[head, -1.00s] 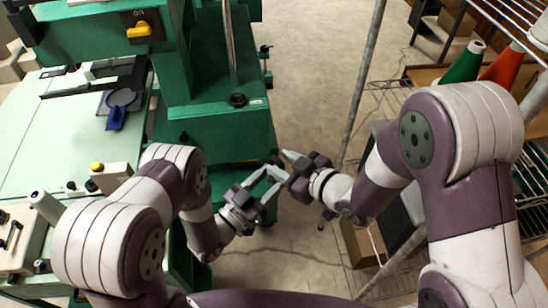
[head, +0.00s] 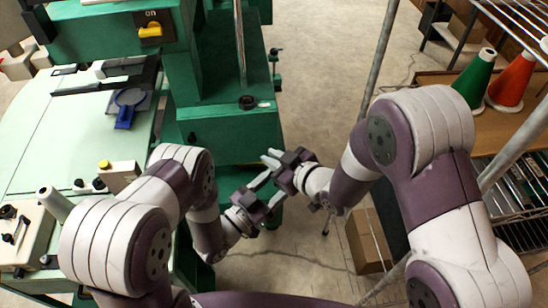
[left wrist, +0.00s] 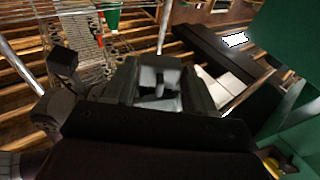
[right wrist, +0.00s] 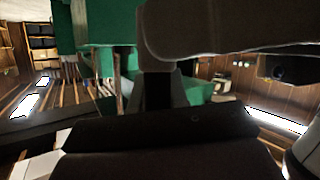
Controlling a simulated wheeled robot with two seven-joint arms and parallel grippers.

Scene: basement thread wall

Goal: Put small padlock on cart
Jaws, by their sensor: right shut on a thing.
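My right gripper (head: 270,159) is shut, its fingertips close together at the middle of the head view. The small padlock cannot be made out; what these fingers grip is too small or hidden. My left gripper (head: 268,188) is just below and left of it, with its fingers apart. In the left wrist view its fingers (left wrist: 160,90) stand apart with pale grey parts between them, which I cannot identify surely. A wire-shelved rack with metal posts (head: 378,55), perhaps the cart, stands at the right, beyond my right arm.
A green machine (head: 225,125) with a yellow switch (head: 150,31) stands left of the grippers. A cardboard box (head: 368,240) is low at right.

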